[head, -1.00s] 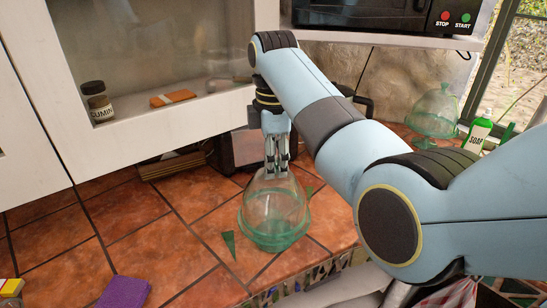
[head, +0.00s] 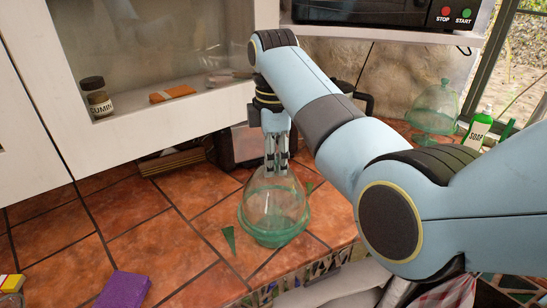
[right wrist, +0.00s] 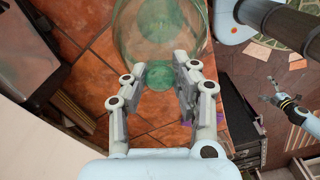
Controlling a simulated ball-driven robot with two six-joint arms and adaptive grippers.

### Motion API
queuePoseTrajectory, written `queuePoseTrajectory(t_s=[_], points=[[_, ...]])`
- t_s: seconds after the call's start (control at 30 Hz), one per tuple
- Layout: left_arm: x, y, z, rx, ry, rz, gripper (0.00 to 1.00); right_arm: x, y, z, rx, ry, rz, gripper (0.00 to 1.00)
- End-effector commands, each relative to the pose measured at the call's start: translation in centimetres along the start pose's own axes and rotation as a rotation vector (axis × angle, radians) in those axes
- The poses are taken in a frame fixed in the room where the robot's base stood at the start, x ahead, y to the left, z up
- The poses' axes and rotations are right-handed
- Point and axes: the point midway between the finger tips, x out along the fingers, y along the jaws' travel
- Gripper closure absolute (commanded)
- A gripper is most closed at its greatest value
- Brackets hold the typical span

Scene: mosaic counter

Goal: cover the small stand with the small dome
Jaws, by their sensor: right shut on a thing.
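A clear, green-tinted glass dome (head: 276,199) is upright at the counter's front edge. My right gripper (head: 277,170) points down from above, shut on the dome's top knob. The right wrist view also shows the right gripper (right wrist: 158,82), with the green knob (right wrist: 158,73) between its fingers. A green glass band (head: 272,238) shows at the dome's bottom; I cannot tell whether it is only the dome's rim or also the small stand beneath. In the right wrist view my left gripper (right wrist: 273,99) is far off, low over the floor, its fingers apart and empty.
Another glass dome (head: 436,109) stands at the back right, beside a green soap bottle (head: 478,130). A green shard (head: 229,239) lies just left of the held dome. The tiles between are clear.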

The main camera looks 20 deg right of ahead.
Motion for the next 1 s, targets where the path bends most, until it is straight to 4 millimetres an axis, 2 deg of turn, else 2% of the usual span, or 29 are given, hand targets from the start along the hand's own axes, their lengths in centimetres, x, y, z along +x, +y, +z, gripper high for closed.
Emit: queuePoseTrajectory(t_s=[0.1, 0.13, 0.3, 0.63, 1.0], points=[[0.0, 0.0, 0.0, 0.000, 0.000, 0.000, 0.00, 0.2, 0.0, 0.0, 0.000, 0.000, 0.001, 1.00], [0.0, 0.0, 0.0, 0.000, 0.000, 0.000, 0.00, 0.1, 0.0, 0.0, 0.000, 0.000, 0.001, 0.70], [0.0, 0.0, 0.0, 0.000, 0.000, 0.000, 0.00, 0.1, 0.0, 0.0, 0.000, 0.000, 0.000, 0.48], [0.0, -0.2, 0.2, 0.001, -0.003, -0.002, 0.00, -0.2, 0.0, 0.0, 0.000, 0.000, 0.000, 0.46], [0.0, 0.0, 0.1, 0.000, -0.002, 0.000, 0.00, -6.1, 0.1, -0.1, -0.001, 0.001, 0.003, 0.46]])
